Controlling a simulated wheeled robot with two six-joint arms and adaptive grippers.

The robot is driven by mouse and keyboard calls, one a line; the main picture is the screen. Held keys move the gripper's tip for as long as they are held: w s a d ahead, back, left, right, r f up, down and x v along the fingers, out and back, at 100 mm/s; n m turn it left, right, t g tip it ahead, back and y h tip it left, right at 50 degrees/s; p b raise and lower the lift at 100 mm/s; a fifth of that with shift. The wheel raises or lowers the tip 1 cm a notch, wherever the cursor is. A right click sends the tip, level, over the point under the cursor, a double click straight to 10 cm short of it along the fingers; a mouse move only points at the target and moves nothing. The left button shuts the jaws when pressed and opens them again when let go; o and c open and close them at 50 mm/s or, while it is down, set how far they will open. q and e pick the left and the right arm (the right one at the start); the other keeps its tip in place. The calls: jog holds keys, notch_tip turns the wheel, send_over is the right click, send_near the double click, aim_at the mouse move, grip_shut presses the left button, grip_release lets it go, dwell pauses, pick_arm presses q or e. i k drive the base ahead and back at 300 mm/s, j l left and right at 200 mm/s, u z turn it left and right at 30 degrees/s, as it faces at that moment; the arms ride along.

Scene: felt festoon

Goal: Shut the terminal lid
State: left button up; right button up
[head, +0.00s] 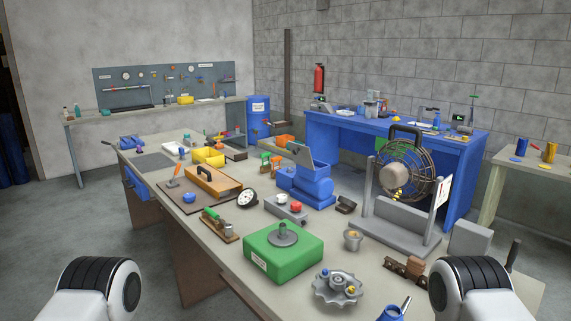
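A blue motor-like housing (316,190) stands on the workbench, right of the middle of the head view. A flat plate, which looks like the terminal lid (298,153), stands up and tilted above the box on top of the housing, so the box looks open. The inside of the box is too small to make out. Only rounded white and black parts of my two arms show at the bottom left and bottom right. Neither gripper is in view, and nothing of mine touches the lid or housing.
A green block (284,253) and a grey box with red and white knobs (286,208) stand in front of the housing. A large caged fan (404,175) on a grey stand is to its right. A small black object (346,205) lies between. Tools crowd the bench's left.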

aim_at(302, 155)
jog(key=i+j+z, duration=0.1)
jog(key=z, duration=0.4)
jog(key=i+j+z, duration=0.1)
jog(key=j+z, duration=0.2)
jog(key=z, duration=0.2)
jog(key=j+z, duration=0.2)
jog(key=j, duration=0.2)
jog(key=k+j+z, duration=0.1)
jog(key=j+z, duration=0.15)
jog(key=k+j+z, duration=0.2)
jog(key=j, duration=0.25)
jog(key=j+z, duration=0.2)
jog(key=j, duration=0.2)
jog(key=k+j+z, duration=0.2)
jog(key=i+j, duration=0.05)
jog(key=j, duration=0.05)
